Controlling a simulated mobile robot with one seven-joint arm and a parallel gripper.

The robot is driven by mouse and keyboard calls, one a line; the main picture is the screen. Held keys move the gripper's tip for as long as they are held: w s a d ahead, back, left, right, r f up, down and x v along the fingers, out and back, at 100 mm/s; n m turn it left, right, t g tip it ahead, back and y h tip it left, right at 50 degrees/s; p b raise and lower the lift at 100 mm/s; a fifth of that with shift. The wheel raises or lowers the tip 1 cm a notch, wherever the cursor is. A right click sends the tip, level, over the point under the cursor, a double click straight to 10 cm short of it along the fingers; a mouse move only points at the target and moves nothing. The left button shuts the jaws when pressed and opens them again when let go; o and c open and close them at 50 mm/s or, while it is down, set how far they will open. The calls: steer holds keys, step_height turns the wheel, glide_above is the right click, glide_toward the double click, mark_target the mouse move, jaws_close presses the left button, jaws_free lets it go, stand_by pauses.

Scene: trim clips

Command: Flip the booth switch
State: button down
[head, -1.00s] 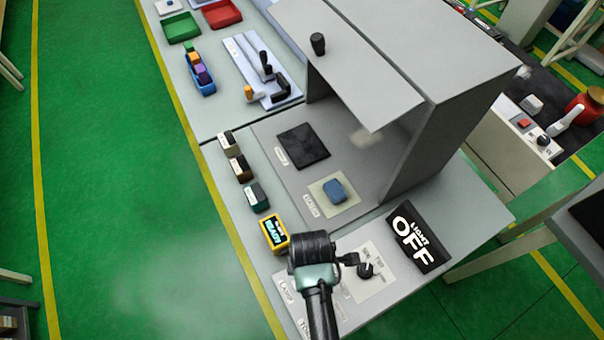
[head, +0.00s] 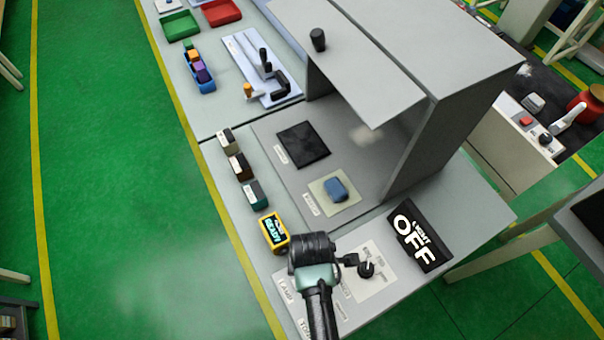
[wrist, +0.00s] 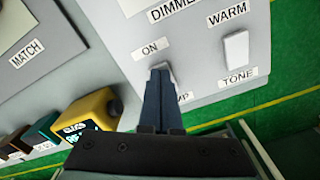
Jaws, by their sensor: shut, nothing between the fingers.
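The booth switch (wrist: 161,65) is a small pale rocker below an ON label in the wrist view. My gripper's fingers cover most of it and part of its lamp label. My gripper (wrist: 160,78) is shut and empty, its tips right over the switch; I cannot tell whether they touch it. In the head view my gripper (head: 349,260) is low over the front control panel, hiding the switch.
A white tone switch (wrist: 235,50) stands right of the fingers. A black knob (head: 366,269) is close to my gripper. A yellow READY device (head: 273,233) stands to the left. The grey booth (head: 450,130) rises behind, with a blue block (head: 336,189) inside.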

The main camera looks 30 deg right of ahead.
step_height(320, 180, up, 7)
steer(key=p, duration=0.7)
steer(key=shift+p, duration=0.3)
stand_by(0.5)
